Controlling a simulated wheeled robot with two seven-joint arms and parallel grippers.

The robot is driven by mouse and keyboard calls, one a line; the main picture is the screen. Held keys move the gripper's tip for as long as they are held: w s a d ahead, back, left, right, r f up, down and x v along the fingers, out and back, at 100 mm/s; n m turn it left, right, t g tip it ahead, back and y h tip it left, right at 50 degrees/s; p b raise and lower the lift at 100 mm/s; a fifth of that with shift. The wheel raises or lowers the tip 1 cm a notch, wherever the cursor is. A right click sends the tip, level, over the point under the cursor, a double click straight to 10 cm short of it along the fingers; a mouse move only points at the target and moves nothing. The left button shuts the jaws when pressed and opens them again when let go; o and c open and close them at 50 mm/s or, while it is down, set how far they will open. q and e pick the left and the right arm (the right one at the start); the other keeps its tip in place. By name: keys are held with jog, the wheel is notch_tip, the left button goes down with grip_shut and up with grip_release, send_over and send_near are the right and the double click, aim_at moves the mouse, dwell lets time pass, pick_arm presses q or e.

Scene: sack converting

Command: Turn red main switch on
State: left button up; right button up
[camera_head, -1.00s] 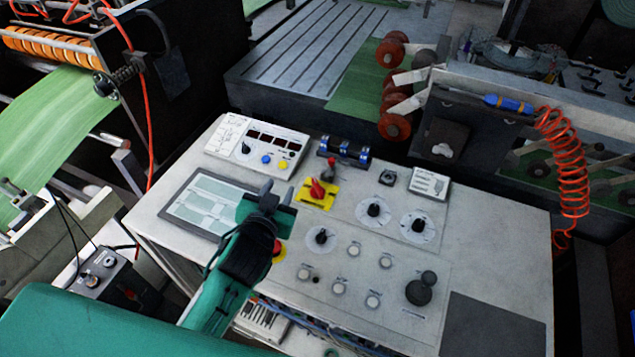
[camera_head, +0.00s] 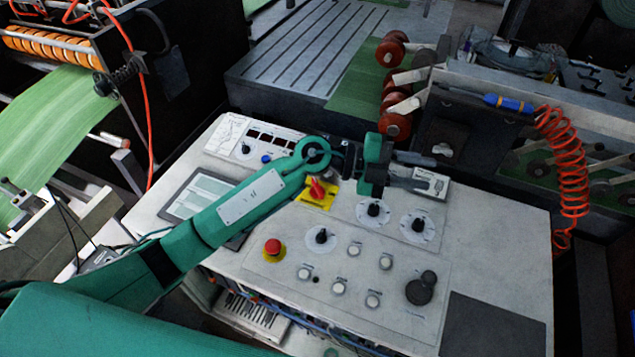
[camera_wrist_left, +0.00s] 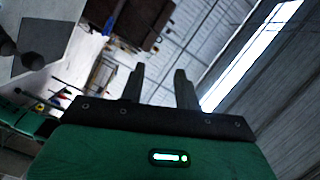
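The red main switch (camera_head: 317,188) is a red rotary handle on a yellow plate on the sloped control panel (camera_head: 500,230). It shows just below my left forearm in the head view. My left gripper (camera_head: 428,171) is up and to the right of the switch, pointing right over the back of the panel, and does not touch the switch. In the left wrist view, its two fingers (camera_wrist_left: 159,74) stand apart with nothing between them. The wrist view shows no switch. My right gripper is not in view.
A red emergency stop (camera_head: 273,248) on a yellow ring, several black knobs (camera_head: 373,208) and white buttons (camera_head: 338,288) sit on the panel. A touch screen (camera_head: 195,193) is partly behind my arm. A coiled red hose (camera_head: 569,165) hangs at right.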

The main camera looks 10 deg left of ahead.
pick_arm(q)
notch_tip(320, 180, down, 5)
jog(key=w+a+m+g+y, duration=0.1)
jog(key=w+a+g+y, duration=0.1)
jog(key=y, duration=0.2)
jog(key=n+t+y, duration=0.1)
jog(key=n+y, duration=0.2)
jog(key=y, duration=1)
send_near(318, 185)
notch_tip(318, 185, down, 8)
jog(key=p, duration=0.5)
jog(key=shift+d+r, duration=0.1)
jog(key=shift+r, duration=0.1)
jog(key=shift+f+p, duration=0.4)
jog(key=shift+f, duration=0.35)
grip_shut()
